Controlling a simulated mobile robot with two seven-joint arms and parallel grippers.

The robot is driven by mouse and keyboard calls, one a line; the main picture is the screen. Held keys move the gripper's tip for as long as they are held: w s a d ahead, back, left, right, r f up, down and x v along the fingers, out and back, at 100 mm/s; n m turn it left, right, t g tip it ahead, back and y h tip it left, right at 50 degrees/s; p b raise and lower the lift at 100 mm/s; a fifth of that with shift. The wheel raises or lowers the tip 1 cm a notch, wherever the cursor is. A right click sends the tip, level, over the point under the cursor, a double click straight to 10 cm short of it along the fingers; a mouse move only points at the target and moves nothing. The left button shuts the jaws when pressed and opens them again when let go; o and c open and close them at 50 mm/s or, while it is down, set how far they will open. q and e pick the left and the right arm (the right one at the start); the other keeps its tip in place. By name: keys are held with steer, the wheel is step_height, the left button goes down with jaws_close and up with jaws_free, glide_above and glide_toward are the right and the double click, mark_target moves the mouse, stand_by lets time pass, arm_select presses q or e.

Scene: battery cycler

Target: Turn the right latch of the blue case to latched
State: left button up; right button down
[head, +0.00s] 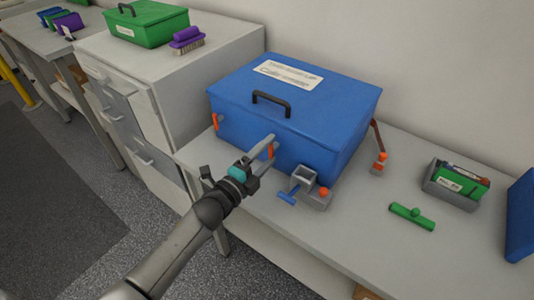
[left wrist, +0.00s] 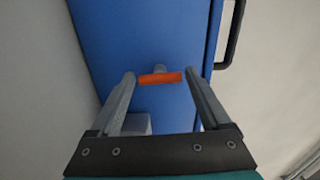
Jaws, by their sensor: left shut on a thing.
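The blue case (head: 245,118) stands closed on the grey bench, with a dark handle (head: 271,100) on its lid. Its right latch, an orange lever (head: 271,152), is on the front face. My left gripper (head: 268,146) reaches in from the front left and is shut on this latch. In the left wrist view the orange latch (left wrist: 160,78) lies crosswise between the fingertips, in front of the blue face. The fingers partly hide the latch in the head view. The left latch (head: 217,122) is another orange lever, hanging roughly upright. My right gripper is not in view.
A grey fixture with a blue handle (head: 287,198) stands just right of my gripper. An orange-tipped part (head: 379,163) is by the case's right side. A green tool (head: 412,216) and a grey bin (head: 437,187) lie further right. A drawer cabinet (head: 222,50) stands left.

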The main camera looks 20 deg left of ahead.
arm_select(q)
steer(key=shift+m, duration=0.4)
steer(key=o, duration=1.2)
steer(key=shift+s, duration=0.1)
steer(key=p+v, duration=0.1)
steer(key=v, duration=1.4)
steer(key=s+a+f+n+g+y, duration=0.15)
steer(key=f+n, duration=0.25)
steer(key=f, duration=0.4)
steer(key=s+a+f+n+g+y, duration=0.1)
steer(key=s+f+n+g+y, duration=0.15)
steer(key=f, duration=0.55)
steer(key=s+a+f+n+g+y, duration=0.1)
steer(key=s+f+n+g, duration=0.2)
steer(key=f, duration=0.4)
steer(key=s+d+f+n+g, duration=0.2)
steer(key=s+f+n+g, duration=0.2)
steer(key=s+f, duration=0.4)
steer(key=s+d+f+n+g+y, duration=0.1)
steer(key=s+f+n+g, duration=0.4)
steer(key=s, duration=1.2)
step_height(320, 180, down, 4)
steer(key=shift+d+r+n, duration=0.1)
steer(key=shift+d+n, duration=0.3)
steer(key=shift+n, duration=0.25)
